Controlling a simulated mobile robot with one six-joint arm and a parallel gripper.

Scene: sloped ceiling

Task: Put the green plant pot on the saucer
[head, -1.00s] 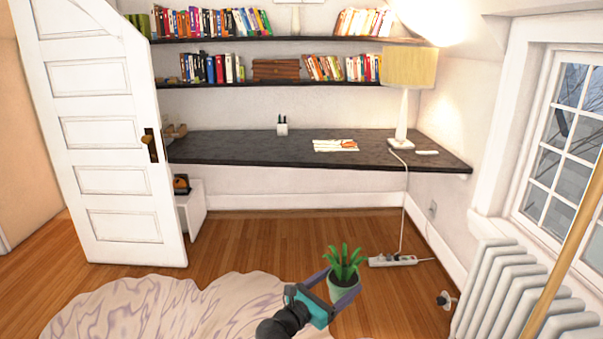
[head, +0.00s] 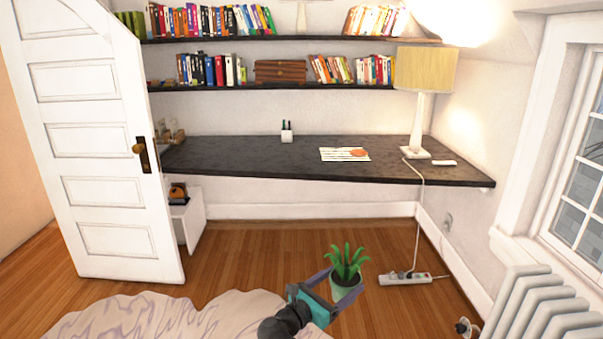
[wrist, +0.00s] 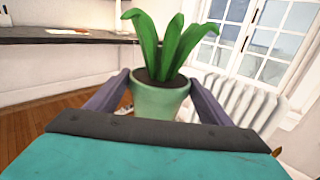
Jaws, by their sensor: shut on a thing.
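The green plant pot (head: 346,289) holds a leafy plant and sits upright between the two fingers of my gripper (head: 340,286). The gripper is shut on the pot, at the lower middle of the head view. In the wrist view the pot (wrist: 160,101) is centred, with dark soil and long green leaves, and a finger of my gripper (wrist: 160,100) lies on each side. It is held above the wooden floor. I cannot make out a saucer in either view.
A dark desk (head: 300,163) runs along the back wall, with a lamp (head: 419,90), papers (head: 344,154) and a pen holder (head: 287,132). A power strip (head: 408,279) lies on the floor. A radiator (head: 540,310) stands right, an open door (head: 95,140) left, a rug (head: 170,318) in front.

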